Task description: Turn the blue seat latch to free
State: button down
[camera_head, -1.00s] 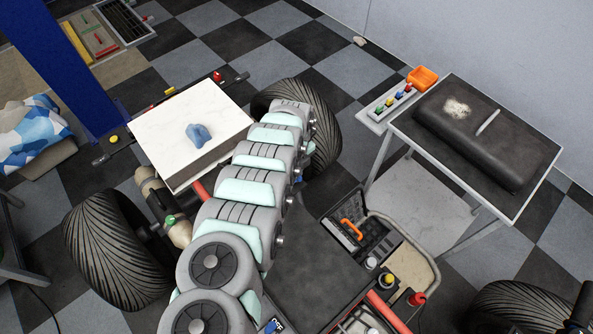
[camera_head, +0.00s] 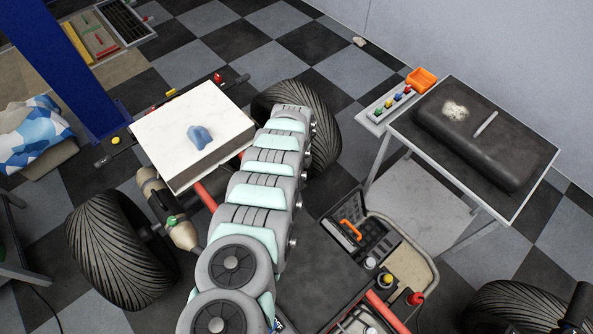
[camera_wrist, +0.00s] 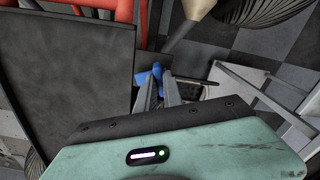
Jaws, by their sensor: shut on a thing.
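The blue seat latch (camera_wrist: 157,71) shows in the wrist view as a small bright blue piece on a dark bracket, just beyond my fingertips. My gripper (camera_wrist: 159,82) is shut on it, with one grey finger on either side. The fingers partly cover the latch, so I cannot tell its exact turn. In the head view my own arm runs up the middle and hides the gripper and the latch.
The dark panel (camera_wrist: 65,75) lies close left of my fingers, with red frame tubes (camera_wrist: 95,8) behind. In the head view a white box (camera_head: 165,135) with a blue cloth stands left, and a toolbox (camera_head: 375,240) and a side table (camera_head: 455,205) stand right.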

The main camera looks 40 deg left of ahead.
jog(key=n, duration=0.3)
jog(key=shift+n+p, duration=0.35)
jog(key=shift+n, duration=0.05)
jog(key=n, duration=0.2)
jog(key=shift+n, duration=0.4)
jog(key=n, duration=0.3)
jog(key=shift+f, duration=0.1)
jog(key=shift+n, duration=1.8)
jog(key=c, duration=1.5)
grip_release()
